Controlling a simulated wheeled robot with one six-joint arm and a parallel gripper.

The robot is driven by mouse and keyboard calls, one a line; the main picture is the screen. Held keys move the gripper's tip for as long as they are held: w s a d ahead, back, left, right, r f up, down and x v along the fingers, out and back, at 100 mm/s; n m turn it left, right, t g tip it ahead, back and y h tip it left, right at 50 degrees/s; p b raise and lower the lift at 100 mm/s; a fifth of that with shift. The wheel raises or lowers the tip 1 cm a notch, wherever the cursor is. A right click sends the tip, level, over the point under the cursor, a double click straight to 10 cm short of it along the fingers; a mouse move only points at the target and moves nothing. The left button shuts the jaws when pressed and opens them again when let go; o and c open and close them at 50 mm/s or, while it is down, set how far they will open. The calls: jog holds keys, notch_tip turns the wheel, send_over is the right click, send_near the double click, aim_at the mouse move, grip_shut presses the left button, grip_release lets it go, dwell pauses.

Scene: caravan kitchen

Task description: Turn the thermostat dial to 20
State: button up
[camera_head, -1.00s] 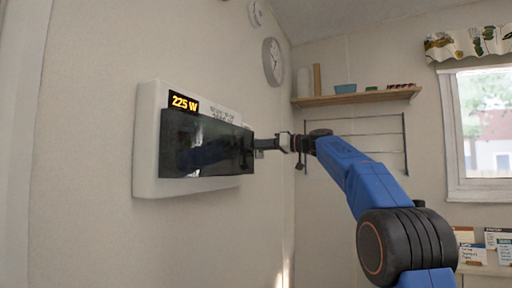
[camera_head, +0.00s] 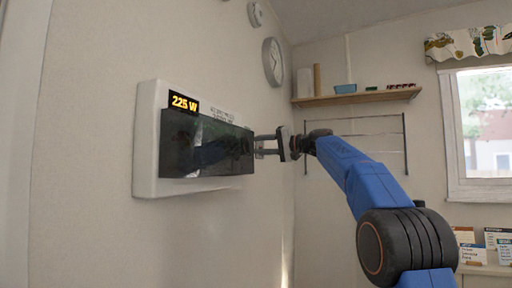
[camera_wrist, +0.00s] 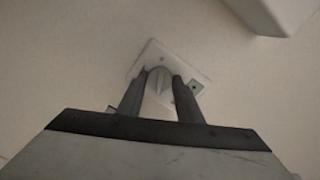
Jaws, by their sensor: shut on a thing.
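The thermostat dial (camera_wrist: 160,78) is a pale round knob with a raised grip, on a small white wall plate (camera_wrist: 152,55). My gripper (camera_wrist: 161,84) has one dark finger on each side of the dial and is shut on it. In the head view my gripper (camera_head: 262,145) is at the wall, just past the right end of a white box with a dark front. The dial is hidden there. I cannot read any numbers on the dial.
The white wall box (camera_head: 148,140) shows "225 W" on a display (camera_head: 184,103) and stands out close beside my gripper. A round clock (camera_head: 273,62) hangs above. A wooden shelf (camera_head: 355,96) and a wire rack (camera_head: 405,145) are on the far wall.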

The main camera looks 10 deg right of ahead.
jog(key=m, duration=1.1)
dwell(0.5)
jog(key=o, duration=1)
jog(key=shift+f, duration=0.1)
jog(key=shift+o, duration=0.2)
jog(key=shift+d, duration=0.15)
jog(key=v, duration=1.7)
jog(key=shift+s, duration=0.1)
